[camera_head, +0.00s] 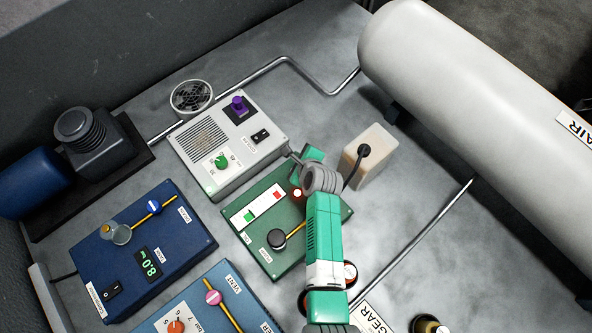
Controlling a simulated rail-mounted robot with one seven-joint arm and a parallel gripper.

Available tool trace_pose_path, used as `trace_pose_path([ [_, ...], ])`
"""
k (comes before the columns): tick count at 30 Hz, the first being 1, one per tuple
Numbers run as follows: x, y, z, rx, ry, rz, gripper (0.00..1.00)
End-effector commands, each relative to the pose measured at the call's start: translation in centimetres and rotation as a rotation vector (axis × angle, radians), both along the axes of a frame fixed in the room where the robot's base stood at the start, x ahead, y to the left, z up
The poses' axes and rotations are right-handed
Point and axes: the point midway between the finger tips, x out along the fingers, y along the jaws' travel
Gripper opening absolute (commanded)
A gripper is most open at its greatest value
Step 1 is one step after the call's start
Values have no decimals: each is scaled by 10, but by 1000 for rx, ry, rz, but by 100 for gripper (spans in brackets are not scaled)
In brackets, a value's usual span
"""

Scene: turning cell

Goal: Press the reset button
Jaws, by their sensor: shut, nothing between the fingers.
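No label that I can read as reset shows. My gripper (296,157) is shut and empty over the top right corner of the green panel, beside the light grey box. I cannot tell whether it touches anything. My wrist and forearm hide the right part of the green panel, so a button there may be hidden.
The light grey box (203,178) has a purple knob (239,104), a green dial (221,162) and a black switch (261,136). A dark blue panel (190,235) and a lighter blue panel (245,309) lie left.

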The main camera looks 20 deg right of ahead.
Motion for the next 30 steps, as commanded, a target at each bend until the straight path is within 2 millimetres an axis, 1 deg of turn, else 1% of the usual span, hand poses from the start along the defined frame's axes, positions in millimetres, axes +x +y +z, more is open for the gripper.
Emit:
trace_pose_path([
  [1,0,0,-13,0,0,0,0],
  [6,0,0,-38,-1,0,1,0],
  [12,0,0,-64,1,1,1,0],
  [15,0,0,-72,0,-1,1,0],
  [18,0,0,-75,-1,-1,1,0],
  [30,0,0,-74,-1,0,1,0],
])
